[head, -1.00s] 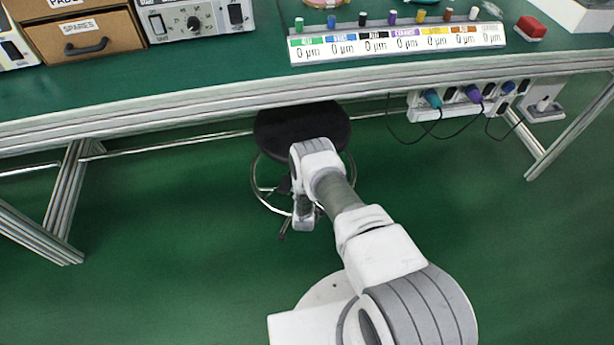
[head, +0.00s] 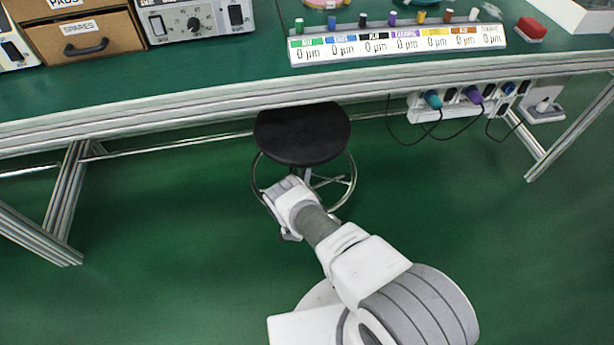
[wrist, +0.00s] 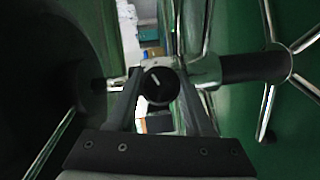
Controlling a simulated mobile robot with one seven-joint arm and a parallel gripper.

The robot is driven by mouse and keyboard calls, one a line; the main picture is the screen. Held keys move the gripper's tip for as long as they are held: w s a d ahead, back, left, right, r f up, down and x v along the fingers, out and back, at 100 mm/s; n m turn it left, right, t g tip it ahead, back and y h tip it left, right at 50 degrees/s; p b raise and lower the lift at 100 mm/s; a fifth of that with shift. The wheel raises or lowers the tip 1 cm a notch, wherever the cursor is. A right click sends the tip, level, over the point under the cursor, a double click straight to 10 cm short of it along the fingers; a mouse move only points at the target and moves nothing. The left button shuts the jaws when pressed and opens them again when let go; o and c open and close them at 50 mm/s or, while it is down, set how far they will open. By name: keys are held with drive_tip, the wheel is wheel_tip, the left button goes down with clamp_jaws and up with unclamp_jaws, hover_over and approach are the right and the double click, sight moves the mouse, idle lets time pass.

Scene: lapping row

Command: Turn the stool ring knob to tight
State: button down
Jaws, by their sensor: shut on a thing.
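The stool stands under the bench; its round black seat (head: 302,133) and chrome foot ring (head: 350,182) show in the head view. In the wrist view the stool lies sideways, with the dark seat at the left and legs at the right. The ring knob (wrist: 159,86) is a small round black knob with a short white slanted mark, beside the chrome column. My gripper (wrist: 160,76) is shut on it, one finger on each side. No tight or loose lettering is legible. In the head view my arm's end hides the knob and fingers.
The bench's front edge (head: 230,112) overhangs the seat. A power strip (head: 460,102) with hanging cords is at the right under the bench, and a metal bench leg (head: 65,200) stands at the left. The green floor around the stool is clear.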

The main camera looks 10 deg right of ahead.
drive_tip(key=shift+w+r, duration=0.1)
drive_tip(key=shift+r, duration=0.05)
idle(0.3)
drive_tip(key=shift+c, duration=1.5)
unclamp_jaws()
